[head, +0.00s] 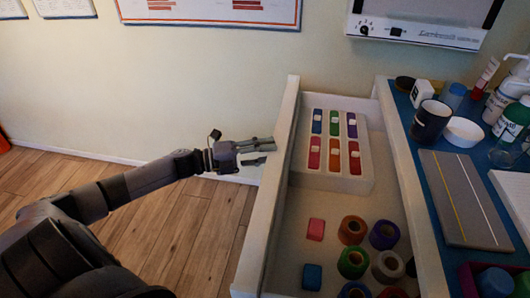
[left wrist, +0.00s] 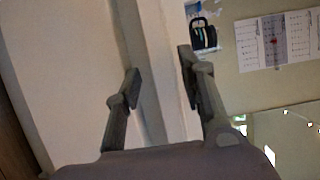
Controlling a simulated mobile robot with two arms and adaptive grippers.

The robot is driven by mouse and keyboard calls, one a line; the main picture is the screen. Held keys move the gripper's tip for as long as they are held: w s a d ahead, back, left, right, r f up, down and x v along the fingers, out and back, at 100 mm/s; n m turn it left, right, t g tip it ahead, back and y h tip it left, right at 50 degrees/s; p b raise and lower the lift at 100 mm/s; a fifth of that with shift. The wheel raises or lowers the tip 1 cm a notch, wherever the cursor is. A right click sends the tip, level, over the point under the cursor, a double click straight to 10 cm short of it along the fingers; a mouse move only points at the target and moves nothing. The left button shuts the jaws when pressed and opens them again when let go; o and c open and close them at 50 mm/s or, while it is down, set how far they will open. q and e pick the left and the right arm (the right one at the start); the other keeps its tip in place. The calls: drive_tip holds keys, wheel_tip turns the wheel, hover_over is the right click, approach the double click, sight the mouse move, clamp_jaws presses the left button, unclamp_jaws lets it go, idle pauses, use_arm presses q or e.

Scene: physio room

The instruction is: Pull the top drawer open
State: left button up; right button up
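The top drawer (head: 262,235) is pulled out from the cabinet, so its inside and contents show. Its white front panel stands on the left of the opening. My left gripper (head: 270,150) is beside the outer face of this panel, near its far end, with its fingertips close to it. I cannot tell whether they touch. In the left wrist view, the fingers of my left gripper (left wrist: 158,64) are apart with nothing held between them, and a pale panel edge shows behind them. No handle can be made out. My right gripper is not in view.
The drawer holds a white tray (head: 338,182) of coloured items and several coloured rolls (head: 353,230). The blue cabinet top (head: 428,262) at the right carries a dark cup (head: 431,121), bottles and a grey board (head: 462,200). Wooden floor (head: 185,225) is free left of the drawer.

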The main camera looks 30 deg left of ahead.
use_arm(q)
drive_tip(key=v, duration=1.2)
drive_tip(key=shift+r, duration=0.1)
idle(0.4)
